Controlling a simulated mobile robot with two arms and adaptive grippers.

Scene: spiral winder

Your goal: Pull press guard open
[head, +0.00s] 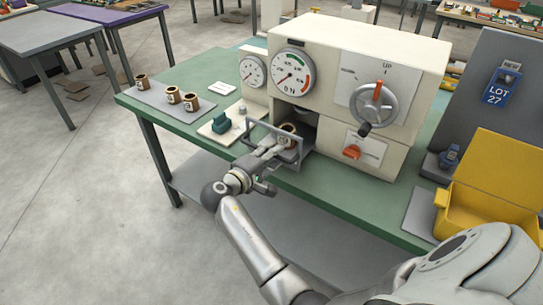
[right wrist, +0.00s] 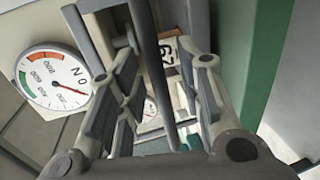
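The press (head: 345,85) is a cream machine on a green table, with a dark opening in its front. The press guard (head: 297,150) is a grey frame standing out at the front of this opening. A brown cup-like part (head: 288,129) shows behind the frame. My right gripper (head: 272,153) is at the guard's front. In the right wrist view, my right gripper (right wrist: 160,95) has its two fingers apart, with a dark guard bar (right wrist: 152,70) running between them. There is a visible gap beside the bar. Whether a finger touches it I cannot tell. My left gripper is not in view.
Three brown cups (head: 173,96) stand on a grey mat at the left. A green block (head: 221,124) sits on a pale plate beside the guard. A handwheel (head: 373,104) and orange knob (head: 352,152) stick out at the right. A yellow bin (head: 488,195) stands at far right.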

